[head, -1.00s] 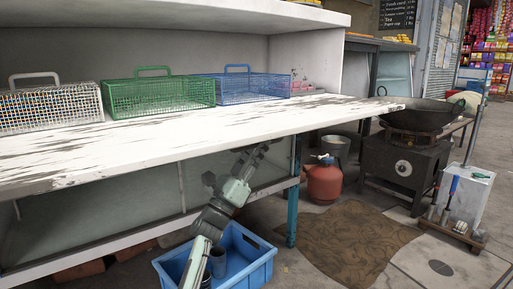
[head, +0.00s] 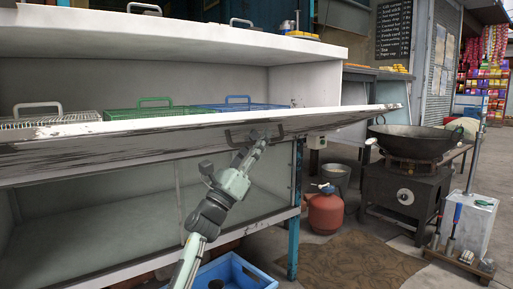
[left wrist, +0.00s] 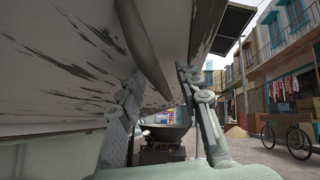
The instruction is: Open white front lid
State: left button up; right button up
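The white front lid (head: 120,133) is a long worn board across the front of the stall. Its front edge is raised and tilted up, hiding the lower part of the baskets behind it. A dark handle (head: 238,134) is on its underside. My left gripper (head: 257,136) is under the lid at this handle. In the left wrist view, the two fingers (left wrist: 158,88) stand apart with the handle bar (left wrist: 146,48) between them, and the scuffed lid underside (left wrist: 60,60) is above. Whether the fingers touch the bar is unclear. My right gripper is not in view.
White, green (head: 150,110) and blue (head: 235,105) baskets stand behind the lid. A blue crate (head: 255,272) is on the floor below my left arm. A red gas bottle (head: 324,212) and a wok (head: 410,142) on a stove (head: 402,190) stand to the right.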

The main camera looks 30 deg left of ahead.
pick_arm(q)
jog(key=shift+s+r, duration=0.2)
jog(key=shift+r, duration=0.05)
jog(key=shift+v, duration=0.85)
jog(key=v, duration=0.7)
jog(key=shift+f, duration=0.1)
